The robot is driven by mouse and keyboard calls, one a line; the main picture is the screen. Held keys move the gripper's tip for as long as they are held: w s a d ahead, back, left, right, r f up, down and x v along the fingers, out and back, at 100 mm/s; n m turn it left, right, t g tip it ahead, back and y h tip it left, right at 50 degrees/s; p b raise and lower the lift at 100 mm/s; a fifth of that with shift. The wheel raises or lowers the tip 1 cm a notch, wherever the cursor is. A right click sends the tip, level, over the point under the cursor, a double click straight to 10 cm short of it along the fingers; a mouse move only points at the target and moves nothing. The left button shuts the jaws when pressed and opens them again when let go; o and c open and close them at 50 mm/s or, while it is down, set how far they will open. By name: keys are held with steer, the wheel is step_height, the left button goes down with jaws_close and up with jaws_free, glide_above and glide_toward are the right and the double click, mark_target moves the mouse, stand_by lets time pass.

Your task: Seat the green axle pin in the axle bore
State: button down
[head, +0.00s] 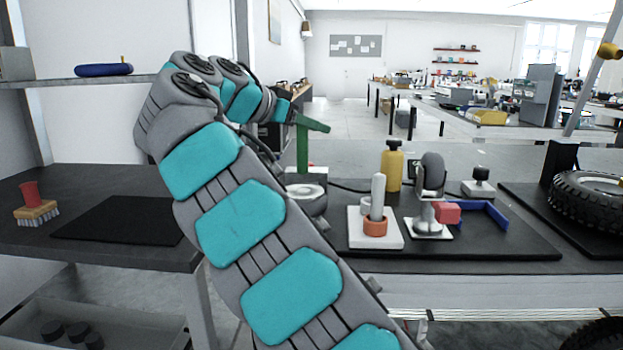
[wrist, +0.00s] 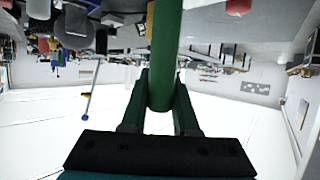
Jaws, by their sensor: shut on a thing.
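My gripper (head: 314,125) reaches out above the workbench in the head view, its dark green fingers pointing right. It is shut on the green axle pin (head: 302,152), which hangs upright below the fingers. In the wrist view the fingers (wrist: 161,82) close on both sides of the pin (wrist: 167,40) near its rounded end. The pin's lower end is close to a grey fixture (head: 307,177) with a round pale part, partly behind my arm. I cannot make out the axle bore, nor whether the pin is in, behind or above the fixture.
A tyre (head: 590,200) lies at right.

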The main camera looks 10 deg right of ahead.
glide_above(313, 186)
steer(key=shift+s+f, duration=0.1)
steer(key=shift+f, duration=3.9)
steer(key=shift+b, duration=0.3)
steer(key=shift+f, duration=0.2)
steer(key=c, duration=0.7)
jaws_free()
steer(key=shift+r, duration=0.1)
steer(key=shift+r, duration=0.2)
steer(key=v, duration=1.1)
steer(key=shift+s+a+r, duration=0.15)
steer(key=shift+s+a, duration=0.05)
steer(key=shift+a, duration=0.15)
